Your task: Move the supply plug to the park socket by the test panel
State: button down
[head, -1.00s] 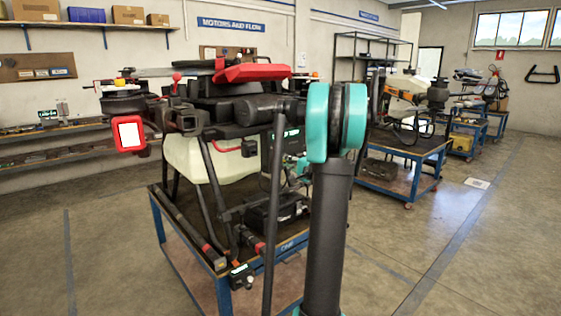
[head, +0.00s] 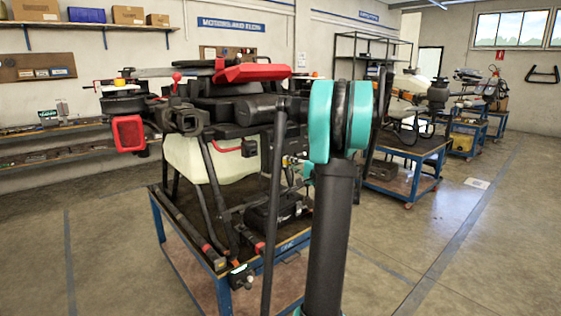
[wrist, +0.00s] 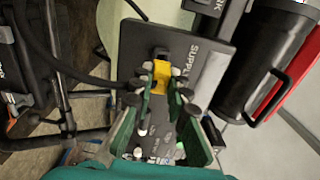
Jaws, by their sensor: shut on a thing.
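The supply plug (wrist: 161,76) shows in the wrist view as a yellow body with a black end. My gripper (wrist: 158,93) is shut on it, with fingertips on both sides. The plug is in front of a dark grey panel (wrist: 196,38) lettered "SUPPLY". I cannot tell whether it is seated in the panel or just clear of it. A black cable (wrist: 62,62) curves in from the left towards the plug. I cannot make out the park socket or the test panel in either view.
The drone (head: 215,105), with a pale tank (head: 205,160) and dark legs, stands on a blue-framed cart (head: 222,295). A black cylinder with a handle (wrist: 262,65) is close on the right in the wrist view. Another cart (head: 408,185) stands behind right. Open floor lies to the right.

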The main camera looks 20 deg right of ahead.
jog(key=shift+v, duration=1.3)
